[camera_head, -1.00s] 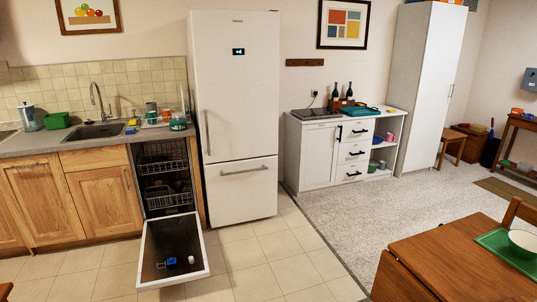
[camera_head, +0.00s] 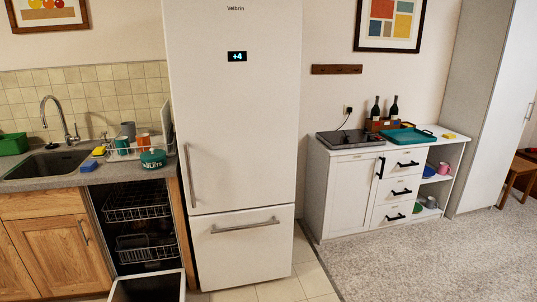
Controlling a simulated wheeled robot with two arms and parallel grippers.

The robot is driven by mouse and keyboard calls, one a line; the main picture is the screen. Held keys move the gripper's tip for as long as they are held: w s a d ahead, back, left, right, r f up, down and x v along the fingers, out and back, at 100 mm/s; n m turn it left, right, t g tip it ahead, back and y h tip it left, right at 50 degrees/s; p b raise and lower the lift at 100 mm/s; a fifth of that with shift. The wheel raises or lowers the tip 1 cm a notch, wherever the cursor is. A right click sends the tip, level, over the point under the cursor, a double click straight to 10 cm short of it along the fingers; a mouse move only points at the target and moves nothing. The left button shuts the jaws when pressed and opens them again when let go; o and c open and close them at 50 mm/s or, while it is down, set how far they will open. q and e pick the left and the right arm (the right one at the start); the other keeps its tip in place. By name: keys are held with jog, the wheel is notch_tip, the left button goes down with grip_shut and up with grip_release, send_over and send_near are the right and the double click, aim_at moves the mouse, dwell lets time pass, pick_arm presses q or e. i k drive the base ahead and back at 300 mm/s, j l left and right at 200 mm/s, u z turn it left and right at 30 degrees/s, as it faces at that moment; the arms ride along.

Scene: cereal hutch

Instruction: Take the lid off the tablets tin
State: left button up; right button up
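The tablets tin (camera_head: 153,165) is a small dark teal tin with a pale "TABLETS" label. It stands upright on the counter beside the sink, near the counter's right end and close to the fridge. Its lid (camera_head: 153,155) is on top, a teal cover with a small orange or brown knob. Neither of my grippers shows in the head view.
The open dishwasher (camera_head: 143,220) with its lowered door (camera_head: 148,288) lies below the tin. A dish rack (camera_head: 122,150) with mugs stands behind it. The tall white fridge (camera_head: 240,150) borders the counter's right. A white sideboard (camera_head: 335,190) stands further right.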

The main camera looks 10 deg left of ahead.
aim_at(152, 153)
jog(key=i+l+u, duration=0.1)
jog(key=i+u, duration=0.3)
jog(key=i+l+u, duration=0.2)
jog(key=i+u, duration=0.25)
jog(key=i+l+u, duration=0.25)
jog(key=u, duration=0.15)
jog(key=i+l+u, duration=0.4)
jog(key=k+l, duration=0.1)
